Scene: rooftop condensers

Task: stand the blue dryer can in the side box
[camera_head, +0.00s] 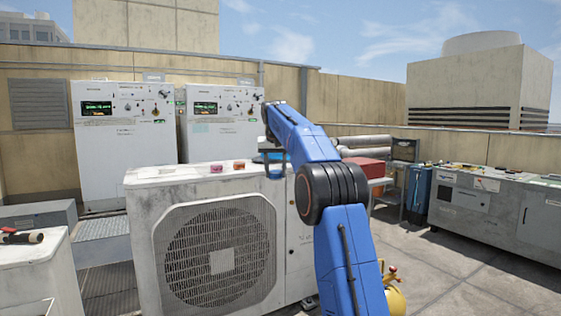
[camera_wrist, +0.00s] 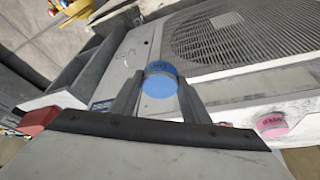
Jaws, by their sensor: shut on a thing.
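The blue dryer can (camera_wrist: 160,82) is between the two fingers of my gripper (camera_wrist: 160,98) in the wrist view, with its lettered round end showing. My gripper is shut on it. In the head view my gripper (camera_head: 274,168) is at the right end of the white condenser's top. The can cannot be clearly told there. A pale open-topped box (camera_wrist: 52,98) at the left of the condenser in the wrist view looks like the side box. It is apart from the can. My arm hides that area in the head view.
A pink can (camera_head: 216,169) and a red can (camera_head: 239,165) stand on the condenser (camera_head: 160,177). The pink one also shows in the wrist view (camera_wrist: 272,124). A red box (camera_head: 366,168) stands behind my arm. Grey cabinets (camera_head: 490,205) line the right.

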